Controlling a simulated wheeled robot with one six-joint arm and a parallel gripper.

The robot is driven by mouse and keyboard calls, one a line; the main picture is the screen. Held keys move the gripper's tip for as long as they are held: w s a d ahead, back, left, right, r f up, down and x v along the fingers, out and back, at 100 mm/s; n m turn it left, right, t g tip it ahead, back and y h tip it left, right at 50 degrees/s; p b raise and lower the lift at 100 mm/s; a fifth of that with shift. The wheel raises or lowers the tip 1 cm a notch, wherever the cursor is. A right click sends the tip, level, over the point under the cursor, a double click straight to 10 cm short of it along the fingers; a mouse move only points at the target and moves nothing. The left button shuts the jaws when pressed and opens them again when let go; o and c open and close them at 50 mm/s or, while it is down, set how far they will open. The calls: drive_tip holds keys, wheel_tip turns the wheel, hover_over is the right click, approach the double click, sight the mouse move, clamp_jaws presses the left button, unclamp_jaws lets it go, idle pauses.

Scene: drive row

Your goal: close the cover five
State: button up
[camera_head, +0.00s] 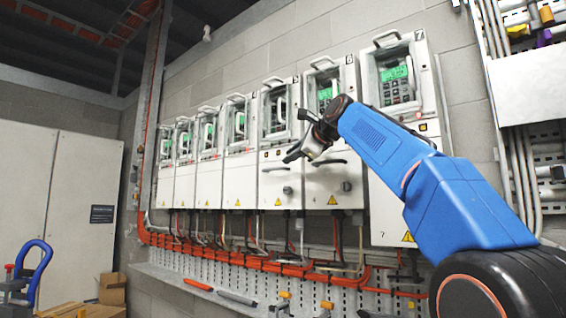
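Drive unit five (270,215) is a tall white cabinet on the wall, with the number 5 at its upper right corner. Its cover (264,115) is a pale framed window with a handle on top, in the upper part of the unit. Its display looks grey rather than green. I cannot tell how far the cover stands open. My gripper (291,156) is in front of units five and six, below and right of cover five in the picture. It appears empty and apart from the cover. Its fingers are small and dark, so their opening is unclear.
Unit six (325,185) and unit seven (386,215) stand to the right, partly behind my blue arm. Several similar units run to the left. Orange cable trunking (240,258) and a ledge with tools run below.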

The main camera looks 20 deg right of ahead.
drive_tip(key=v, duration=0.4)
drive_tip(key=shift+s+d+r, duration=0.1)
drive_tip(key=shift+s+d, duration=0.05)
drive_tip(key=shift+s, duration=0.1)
idle(0.3)
drive_tip(key=s+f+n+g+h, duration=0.1)
drive_tip(key=s+f+n+g, duration=0.2)
drive_tip(key=s+f+n, duration=0.4)
drive_tip(key=s+d+f+n+g+h, duration=0.1)
drive_tip(key=s+f+n, duration=0.6)
drive_tip(key=s+f, duration=1.2)
drive_tip(key=s+d+f+n+g+h, duration=0.1)
drive_tip(key=s+f+n+g, duration=0.5)
drive_tip(key=f, duration=3.7)
drive_tip(key=s+n+h, duration=0.1)
drive_tip(key=s, duration=0.7)
drive_tip(key=shift+h, duration=0.3)
drive_tip(key=shift+s, duration=0.15)
